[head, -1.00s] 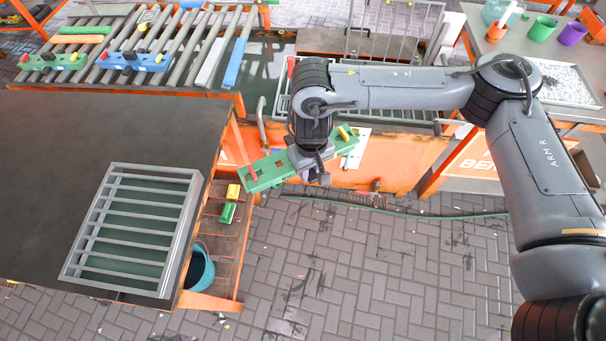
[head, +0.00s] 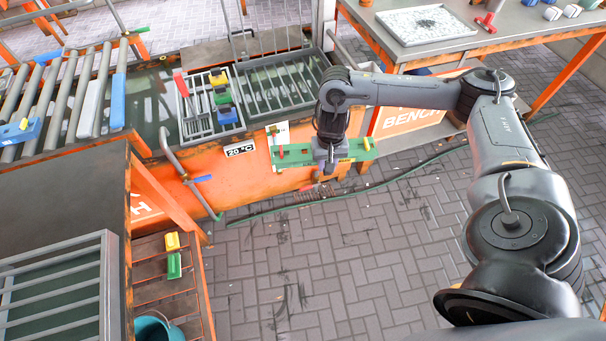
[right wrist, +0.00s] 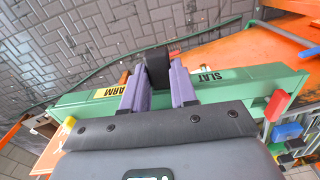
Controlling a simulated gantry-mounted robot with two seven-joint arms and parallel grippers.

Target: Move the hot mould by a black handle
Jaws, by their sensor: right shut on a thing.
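A long green mould (head: 293,160) hangs level over the paved floor, in front of the orange tank. My right gripper (head: 331,160) is at the middle of the mould. In the right wrist view its purple fingers (right wrist: 158,85) are shut on a black handle (right wrist: 157,68). A red piece (right wrist: 276,106) is at one end of the mould and a yellow piece (right wrist: 68,122) at the other. My left gripper is not in view.
The orange tank (head: 245,180), marked 20 °C, stands behind the mould; a grey rack (head: 205,120) in it holds coloured pieces. A roller conveyor (head: 60,105) and a dark table with a slatted rack (head: 60,275) are left. A bench (head: 480,40) is back right.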

